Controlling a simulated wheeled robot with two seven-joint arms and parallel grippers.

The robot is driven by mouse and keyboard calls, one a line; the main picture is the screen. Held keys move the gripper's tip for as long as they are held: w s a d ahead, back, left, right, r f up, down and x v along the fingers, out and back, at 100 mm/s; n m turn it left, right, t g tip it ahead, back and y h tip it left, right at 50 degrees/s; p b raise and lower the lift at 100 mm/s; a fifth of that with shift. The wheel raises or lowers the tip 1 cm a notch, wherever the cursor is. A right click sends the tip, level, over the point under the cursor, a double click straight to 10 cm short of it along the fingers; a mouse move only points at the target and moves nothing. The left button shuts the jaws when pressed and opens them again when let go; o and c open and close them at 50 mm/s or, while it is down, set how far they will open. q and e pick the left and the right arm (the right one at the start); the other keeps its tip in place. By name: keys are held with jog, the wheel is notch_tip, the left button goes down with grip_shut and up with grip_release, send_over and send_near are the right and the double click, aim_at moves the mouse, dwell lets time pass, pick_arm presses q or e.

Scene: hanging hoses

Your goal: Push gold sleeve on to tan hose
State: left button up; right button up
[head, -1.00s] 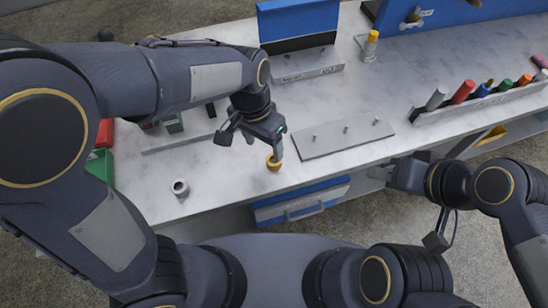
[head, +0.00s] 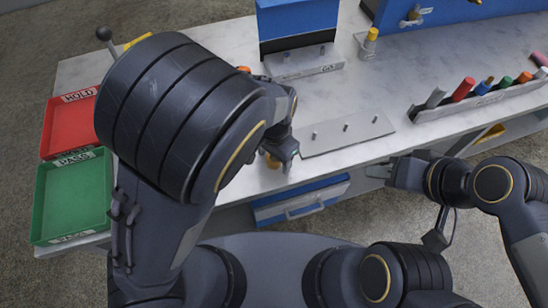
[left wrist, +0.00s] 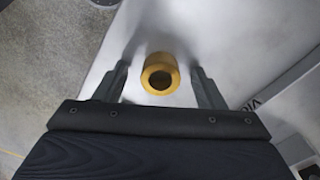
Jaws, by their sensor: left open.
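The gold sleeve (left wrist: 158,63) is a short hollow ring standing on the grey-white bench. In the left wrist view it lies between the two fingers of my left gripper (left wrist: 160,69), with a gap on each side. The gripper is open. In the head view my left gripper (head: 281,158) is at the bench's front edge, and only part of the sleeve (head: 270,160) shows beside it. My right gripper (head: 379,171) hangs in front of the bench, apart from everything; its finger gap is unclear. I cannot pick out the tan hose for sure.
A plate with several pegs (head: 346,133) lies right of the left gripper. A rack of coloured cylinders (head: 478,101) stands further right. A blue panel (head: 440,12) is at the back. Red (head: 70,125) and green (head: 72,200) trays are at left.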

pick_arm(q)
jog(key=c, duration=0.9)
jog(key=shift+c, duration=0.2)
jog(key=shift+r, duration=0.1)
